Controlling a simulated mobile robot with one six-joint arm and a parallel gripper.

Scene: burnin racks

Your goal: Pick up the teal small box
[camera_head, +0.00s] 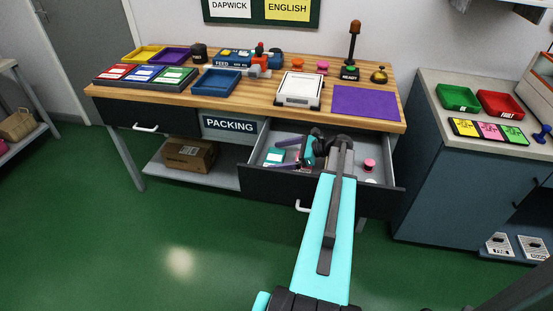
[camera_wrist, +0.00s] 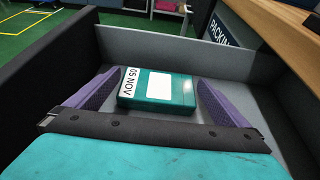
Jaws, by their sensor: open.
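The teal small box (camera_wrist: 161,91) lies flat in the open drawer, with a white "05 NOV" label on one edge and a pale panel on top. It also shows in the head view (camera_head: 275,156), at the left of the drawer. My gripper (camera_wrist: 154,91) is open, with a purple finger on each side of the box. A gap shows between the box and the right finger; the left finger is closer to the box. In the head view my gripper (camera_head: 290,155) reaches down into the drawer, and my arm hides part of the drawer.
The open drawer (camera_head: 385,199) has walls close around my gripper. A pink item (camera_head: 370,165) lies at its right side. The wooden worktop (camera_head: 290,118) with trays overhangs the back. A cardboard box (camera_head: 188,155) stands on the lower shelf. Green floor is clear at front left.

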